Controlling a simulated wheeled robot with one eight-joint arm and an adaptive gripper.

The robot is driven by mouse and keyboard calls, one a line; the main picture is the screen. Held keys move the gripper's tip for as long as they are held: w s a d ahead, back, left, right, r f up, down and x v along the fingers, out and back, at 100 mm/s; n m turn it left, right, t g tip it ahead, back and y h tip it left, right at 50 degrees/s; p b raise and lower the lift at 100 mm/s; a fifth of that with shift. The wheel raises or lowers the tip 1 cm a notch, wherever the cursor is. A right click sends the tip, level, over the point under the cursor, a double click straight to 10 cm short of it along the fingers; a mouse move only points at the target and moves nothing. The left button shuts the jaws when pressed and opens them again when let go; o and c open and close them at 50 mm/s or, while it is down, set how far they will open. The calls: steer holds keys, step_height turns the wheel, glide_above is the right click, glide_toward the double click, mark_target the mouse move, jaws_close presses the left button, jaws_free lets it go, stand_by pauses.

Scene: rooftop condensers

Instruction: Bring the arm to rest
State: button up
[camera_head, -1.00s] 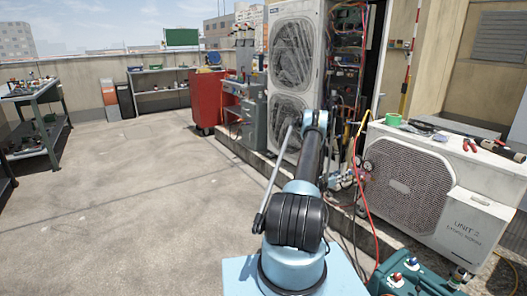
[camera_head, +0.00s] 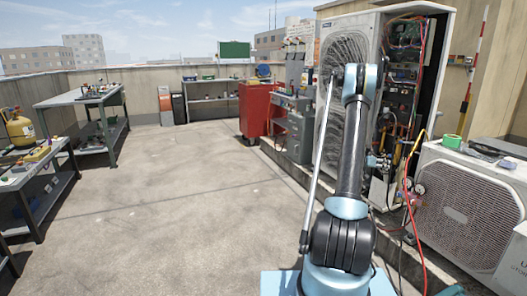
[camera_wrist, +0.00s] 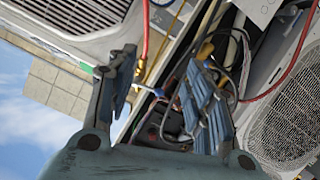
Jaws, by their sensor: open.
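My arm (camera_head: 350,165) stands upright at right of centre in the head view, its black upper link rising in front of the tall condenser. My gripper is not visible there. In the wrist view my gripper (camera_wrist: 162,98) shows with two blue-grey fingers spread well apart. It is open, and nothing is held between the fingers. Behind the fingers are hoses, cables and the sides of the condenser units, seen tilted.
The tall open condenser (camera_head: 345,100) and the low condenser unit (camera_head: 460,205) stand close at right, with a red hose (camera_head: 407,185) between. A red cabinet (camera_head: 257,108) and workbench (camera_head: 75,99) are further off. The concrete floor (camera_head: 170,195) at left is clear.

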steer(key=s+a+r+n+g+y, duration=0.1)
steer(key=s+a+r+n+y, duration=0.15)
steer(key=s+a+r, duration=0.7)
steer(key=s+a+r+n+y, duration=0.1)
steer(key=s+a+r+y, duration=0.4)
steer(key=s+a, duration=0.6)
steer(key=s+a+f+n+y, duration=0.2)
steer(key=s+a, duration=0.6)
steer(key=s, duration=0.3)
steer(key=s+a+f+n+g+y, duration=0.1)
steer(key=s+a+f+n+y, duration=0.1)
steer(key=s+a, duration=0.6)
steer(key=s+a+f+n+g+y, duration=0.1)
steer(key=s+a+f, duration=0.3)
steer(key=s+a, duration=0.4)
steer(key=s+n+y, duration=0.1)
steer(key=s, duration=0.4)
steer(key=shift+s, duration=0.3)
steer(key=shift+f+n, duration=0.1)
steer(key=shift+n, duration=0.15)
steer(key=c, duration=0.3)
